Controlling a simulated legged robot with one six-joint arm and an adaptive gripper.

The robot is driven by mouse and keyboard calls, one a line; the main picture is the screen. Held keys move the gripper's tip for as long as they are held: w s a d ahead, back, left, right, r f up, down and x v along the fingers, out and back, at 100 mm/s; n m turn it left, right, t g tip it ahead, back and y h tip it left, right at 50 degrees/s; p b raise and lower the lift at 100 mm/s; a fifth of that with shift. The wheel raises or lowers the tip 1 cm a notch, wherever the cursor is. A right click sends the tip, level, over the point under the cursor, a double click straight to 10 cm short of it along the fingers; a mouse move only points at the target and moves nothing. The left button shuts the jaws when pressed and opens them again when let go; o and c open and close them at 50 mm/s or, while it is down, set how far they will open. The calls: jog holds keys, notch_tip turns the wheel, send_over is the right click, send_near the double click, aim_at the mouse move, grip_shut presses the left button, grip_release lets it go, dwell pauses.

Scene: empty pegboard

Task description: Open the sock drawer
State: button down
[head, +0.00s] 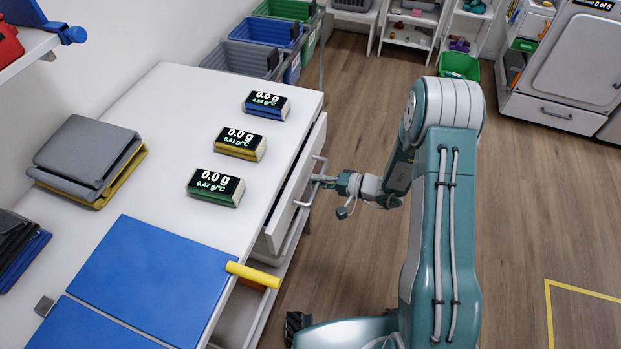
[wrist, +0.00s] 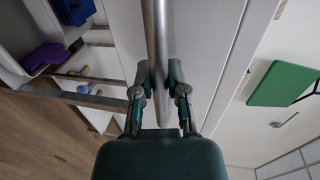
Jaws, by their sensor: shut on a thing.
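A white drawer (head: 290,196) sits under the top of the white counter, with its front a little out from the counter's side. No sock label or contents can be read. Its grey metal bar handle (head: 306,196) faces right, towards my arm. My gripper (head: 326,181) is at the handle, shut on the bar. In the wrist view the handle (wrist: 155,30) runs between the two fingers of my gripper (wrist: 160,82), in front of the pale drawer face (wrist: 200,50). The fingers hide part of the bar.
The counter (head: 215,120) carries three small scales, a grey folded stack (head: 88,155) and blue panels (head: 150,275). A yellow handle (head: 253,275) juts out at its near edge. An open compartment lies below it. Wooden floor (head: 540,190) is clear to the right.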

jog(key=f+v, duration=0.2)
jog(key=v, duration=0.9)
jog(key=d+f+v, duration=0.1)
jog(key=f+v, duration=0.2)
jog(key=v, duration=0.9)
jog(key=shift+s, duration=0.15)
jog(key=c, duration=0.6)
grip_release()
jog(key=shift+f, duration=0.1)
jog(key=shift+c, duration=0.2)
jog(key=shift+d, duration=0.1)
jog(key=v, duration=1.2)
jog(key=shift+f, duration=0.1)
